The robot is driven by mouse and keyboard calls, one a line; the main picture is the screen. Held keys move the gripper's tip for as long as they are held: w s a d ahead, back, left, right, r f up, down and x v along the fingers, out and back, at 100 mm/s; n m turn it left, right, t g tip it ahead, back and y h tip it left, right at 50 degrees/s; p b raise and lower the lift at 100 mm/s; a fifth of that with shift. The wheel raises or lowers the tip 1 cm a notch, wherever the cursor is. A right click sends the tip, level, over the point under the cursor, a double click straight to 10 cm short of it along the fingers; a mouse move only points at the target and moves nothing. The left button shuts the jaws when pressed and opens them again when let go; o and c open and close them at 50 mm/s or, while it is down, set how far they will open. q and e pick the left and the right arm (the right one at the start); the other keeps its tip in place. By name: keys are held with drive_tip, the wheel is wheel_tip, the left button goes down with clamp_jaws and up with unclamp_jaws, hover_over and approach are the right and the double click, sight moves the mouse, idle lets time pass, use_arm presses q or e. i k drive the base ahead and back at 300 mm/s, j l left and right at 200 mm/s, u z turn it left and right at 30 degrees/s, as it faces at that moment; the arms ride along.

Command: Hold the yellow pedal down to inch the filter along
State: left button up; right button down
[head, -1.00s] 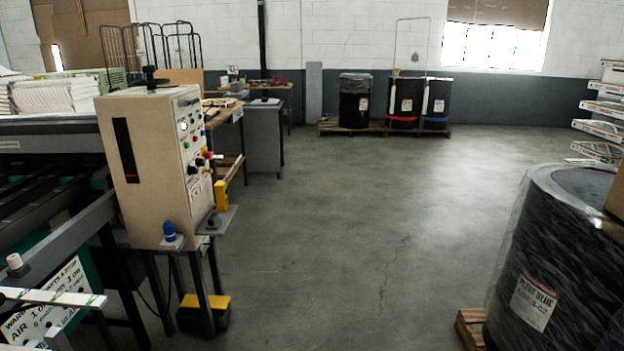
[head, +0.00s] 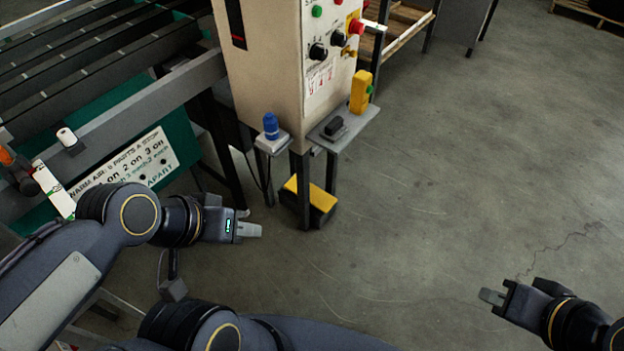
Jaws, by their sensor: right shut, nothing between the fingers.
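The yellow pedal (head: 312,196), with a black body, sits on the floor under the cream control cabinet (head: 288,90), partly behind a leg of its stand. My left gripper (head: 254,230) is to the left of the pedal and nearer to me, apart from it. It shows side-on, so its finger gap is hidden. My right gripper (head: 487,296) is shut and empty over bare floor, well to the right of the pedal. I can make out no filter in the head view now.
Conveyor rails (head: 110,65) and a green panel with a warning sign (head: 130,165) fill the left. The floor right of the cabinet is clear.

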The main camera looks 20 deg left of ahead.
sight(322, 200)
drive_tip(key=i+j, duration=0.15)
drive_tip(key=i, duration=0.2)
drive_tip(key=i+j, duration=0.1)
drive_tip(key=i, duration=0.3)
drive_tip(key=i+j+z, duration=0.1)
drive_tip(key=i, duration=0.25)
